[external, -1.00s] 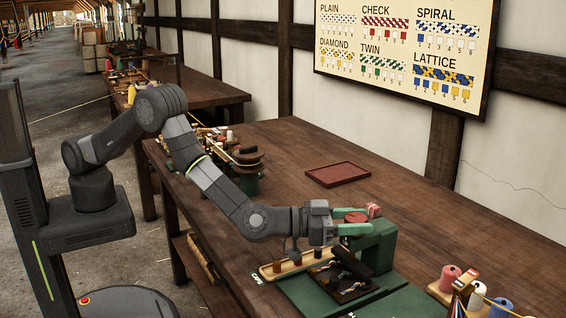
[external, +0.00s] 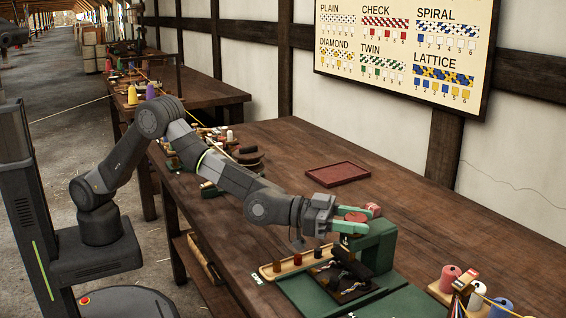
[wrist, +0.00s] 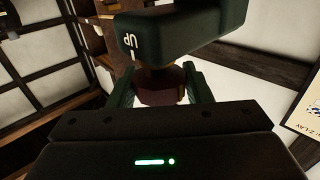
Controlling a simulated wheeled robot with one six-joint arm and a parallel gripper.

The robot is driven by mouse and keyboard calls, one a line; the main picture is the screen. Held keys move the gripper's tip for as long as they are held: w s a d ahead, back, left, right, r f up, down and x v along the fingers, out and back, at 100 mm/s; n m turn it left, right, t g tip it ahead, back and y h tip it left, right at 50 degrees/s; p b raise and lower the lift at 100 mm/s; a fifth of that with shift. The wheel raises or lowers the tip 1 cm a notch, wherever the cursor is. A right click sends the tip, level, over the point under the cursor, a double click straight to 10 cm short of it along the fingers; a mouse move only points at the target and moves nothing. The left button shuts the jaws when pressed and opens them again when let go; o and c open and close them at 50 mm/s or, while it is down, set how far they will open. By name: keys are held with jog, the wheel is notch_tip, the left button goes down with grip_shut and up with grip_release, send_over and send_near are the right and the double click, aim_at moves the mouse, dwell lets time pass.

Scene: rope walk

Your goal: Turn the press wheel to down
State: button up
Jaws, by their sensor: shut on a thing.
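The press (external: 378,240) is a dark green frame on the workbench, right of centre in the external view. Its dark red wheel (external: 354,215) sits at the top, between the green fingers of my gripper (external: 362,219). In the wrist view the wheel (wrist: 160,87) is between my two fingers, with the gripper (wrist: 163,85) closed on its sides. The green press body (wrist: 185,35) fills the top there and bears the word UP with a white mark below. A small pink piece (external: 374,209) shows beside the far fingertip.
A dark tray with metal parts (external: 343,278) and a wooden rack of pegs (external: 298,262) lie below my gripper. A red tray (external: 338,174) stands behind on the bench. Thread spools (external: 451,277) stand at the right front. The bench beyond the press is clear.

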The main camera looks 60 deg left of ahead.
jog(key=shift+b, duration=0.4)
jog(key=shift+s, duration=0.1)
jog(key=o, duration=1)
jog(key=shift+a, duration=0.15)
jog(key=v, duration=1.3)
jog(key=shift+s+a+b, duration=0.15)
jog(key=shift+a+b, duration=0.2)
jog(key=shift+b, duration=0.05)
